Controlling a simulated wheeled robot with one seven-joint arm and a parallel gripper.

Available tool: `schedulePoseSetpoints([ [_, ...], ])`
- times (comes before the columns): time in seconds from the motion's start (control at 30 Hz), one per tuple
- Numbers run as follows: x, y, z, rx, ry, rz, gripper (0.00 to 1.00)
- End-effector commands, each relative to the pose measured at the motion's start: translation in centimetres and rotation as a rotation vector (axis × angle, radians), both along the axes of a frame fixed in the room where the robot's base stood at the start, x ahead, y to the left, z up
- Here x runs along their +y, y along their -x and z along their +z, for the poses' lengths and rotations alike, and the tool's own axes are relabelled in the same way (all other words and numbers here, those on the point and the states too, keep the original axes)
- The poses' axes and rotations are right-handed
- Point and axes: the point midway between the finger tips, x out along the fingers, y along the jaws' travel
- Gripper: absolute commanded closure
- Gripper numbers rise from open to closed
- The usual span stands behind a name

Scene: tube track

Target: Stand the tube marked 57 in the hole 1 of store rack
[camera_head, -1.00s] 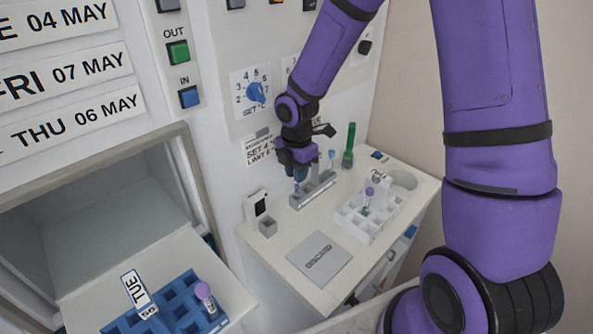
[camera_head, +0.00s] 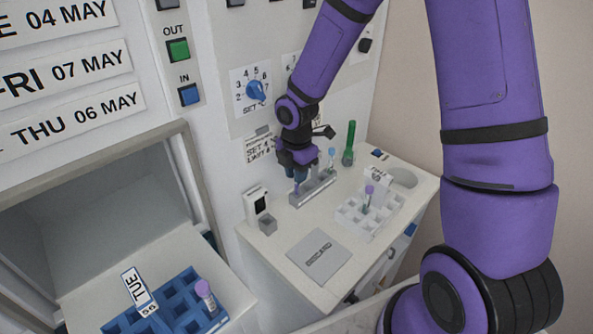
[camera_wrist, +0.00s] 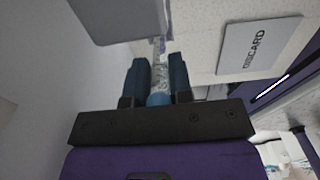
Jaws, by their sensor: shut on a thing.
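My gripper (camera_head: 297,170) is at the left end of a small grey rack (camera_head: 316,188) on the white bench top. It is shut on a tube (camera_wrist: 160,46). In the wrist view the clear tube runs away from between the fingers, with a blue round end (camera_wrist: 158,99) at the jaws. Its marking cannot be read, so I cannot tell whether it is tube 57. A blue rack (camera_head: 187,309) at the lower left carries a TUE sign and a purple-capped tube (camera_head: 205,294). A white rack (camera_head: 352,217) holds another purple-capped tube (camera_head: 368,193). No store rack label is readable.
A light-blue-capped tube (camera_head: 332,156) stands in the grey rack near my gripper. A green tube (camera_head: 349,143) stands behind it. A grey DISCARD plate (camera_head: 319,256) lies at the bench front. A black-and-white device (camera_head: 256,203) stands at the left. The panel wall is close behind.

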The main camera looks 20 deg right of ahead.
Motion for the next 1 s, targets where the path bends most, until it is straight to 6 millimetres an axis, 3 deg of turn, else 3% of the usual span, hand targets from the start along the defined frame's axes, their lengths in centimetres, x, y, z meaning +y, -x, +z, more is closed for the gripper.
schedulePoseSetpoints([
  [1.0,0.0,0.0,-1.5,0.000,0.000,0.000,0.95],
])
